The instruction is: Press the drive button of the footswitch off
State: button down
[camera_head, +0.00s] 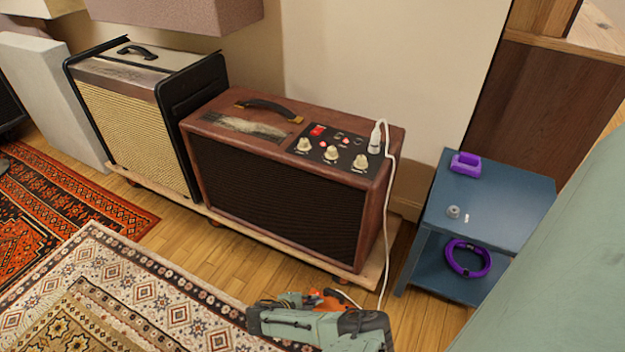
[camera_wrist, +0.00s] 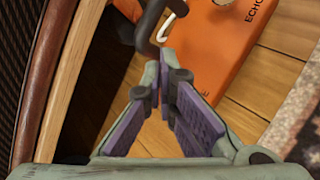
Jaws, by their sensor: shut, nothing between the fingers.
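The orange footswitch (camera_wrist: 222,45) lies on the wooden floor in the wrist view. The word ECHO shows near its right edge, and a letter E of another label shows beside my fingers. A small metal button (camera_wrist: 222,2) is cut off at the top edge. My gripper (camera_wrist: 165,75) is shut and empty, over the footswitch's left side, with purple pads showing. The drive button cannot be made out; my fingers hide part of that side. In the head view, my gripper (camera_head: 292,302) mostly covers the footswitch (camera_head: 328,301). I cannot tell whether my fingertips touch it.
A brown amplifier (camera_head: 278,210) stands on a low wooden board behind the footswitch, with a white cable (camera_head: 388,215) hanging down its right side. A blue side table (camera_head: 500,205) stands to the right. A patterned rug (camera_head: 150,290) lies to the left.

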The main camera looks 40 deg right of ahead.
jog(key=shift+f, duration=0.1)
dwell(0.5)
jog(key=shift+f, duration=0.35)
dwell(0.3)
jog(key=shift+r, duration=0.1)
jog(key=shift+r+p, duration=0.4)
jog(key=shift+p, duration=0.45)
jog(key=shift+r, duration=0.1)
jog(key=r+p, duration=0.4)
jog(key=p, duration=0.1)
jog(key=r+p, duration=0.1)
jog(key=p, duration=0.1)
jog(key=shift+s+a+r+p, duration=0.15)
jog(key=shift+a+r+p, duration=0.2)
jog(key=shift+a+r, duration=0.05)
